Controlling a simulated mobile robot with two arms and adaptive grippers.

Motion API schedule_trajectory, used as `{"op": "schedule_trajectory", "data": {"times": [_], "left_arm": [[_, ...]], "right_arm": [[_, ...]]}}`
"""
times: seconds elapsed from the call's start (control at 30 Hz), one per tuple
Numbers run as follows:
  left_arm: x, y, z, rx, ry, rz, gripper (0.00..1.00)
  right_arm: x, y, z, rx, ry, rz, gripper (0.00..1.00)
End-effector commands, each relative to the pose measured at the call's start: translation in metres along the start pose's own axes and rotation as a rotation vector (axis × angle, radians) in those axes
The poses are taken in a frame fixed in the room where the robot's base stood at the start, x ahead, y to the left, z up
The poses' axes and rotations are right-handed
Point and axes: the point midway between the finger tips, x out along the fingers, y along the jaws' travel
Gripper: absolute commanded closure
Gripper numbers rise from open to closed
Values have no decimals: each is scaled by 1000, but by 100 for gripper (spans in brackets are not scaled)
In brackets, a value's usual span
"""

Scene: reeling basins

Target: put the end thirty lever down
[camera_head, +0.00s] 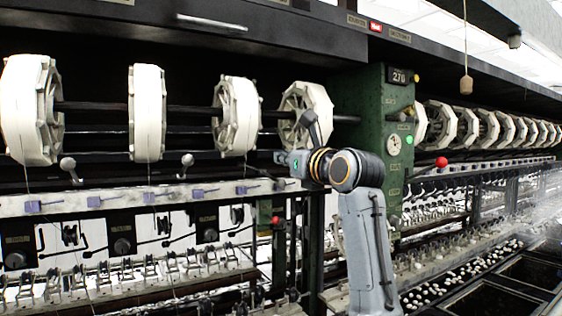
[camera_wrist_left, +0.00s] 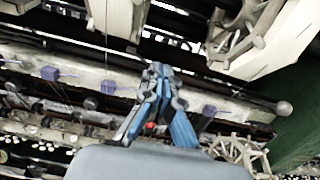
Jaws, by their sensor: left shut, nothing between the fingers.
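In the head view, grey ball-ended levers (camera_head: 187,160) and (camera_head: 68,163) stand along the rail under the white reels. I cannot tell which lever is the end thirty one. In the left wrist view, a grey ball knob (camera_wrist_left: 284,107) stands at the right, close to the green post. My left gripper (camera_head: 281,157) is before the rail at the right end of this section, partly hidden by its own arm. In the wrist view its blue fingers (camera_wrist_left: 158,76) are shut and empty, apart from the knob and to its left. My right gripper is not in view.
The green end post (camera_head: 365,130) with a 270 plate stands behind my left arm. White reels (camera_head: 147,112) hang above the rail, with threads running down. Small purple pieces (camera_head: 163,196) sit on the white rail. A red ball (camera_head: 441,162) is right of the post.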

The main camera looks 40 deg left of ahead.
Motion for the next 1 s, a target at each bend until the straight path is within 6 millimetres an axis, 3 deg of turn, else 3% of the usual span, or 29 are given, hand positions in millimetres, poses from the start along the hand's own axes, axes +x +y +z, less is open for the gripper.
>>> {"op": "schedule_trajectory", "data": {"times": [0.1, 0.6, 0.8, 1.0], "left_arm": [[-27, -1, -4, -1, -1, -5, 100], [-126, 0, -2, -2, -2, -2, 100], [-146, 0, -1, -1, -1, -1, 100], [-146, 0, 0, 0, 0, -1, 100]], "right_arm": [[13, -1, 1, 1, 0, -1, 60], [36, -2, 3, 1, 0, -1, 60], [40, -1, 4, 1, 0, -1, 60], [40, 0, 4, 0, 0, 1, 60]]}}
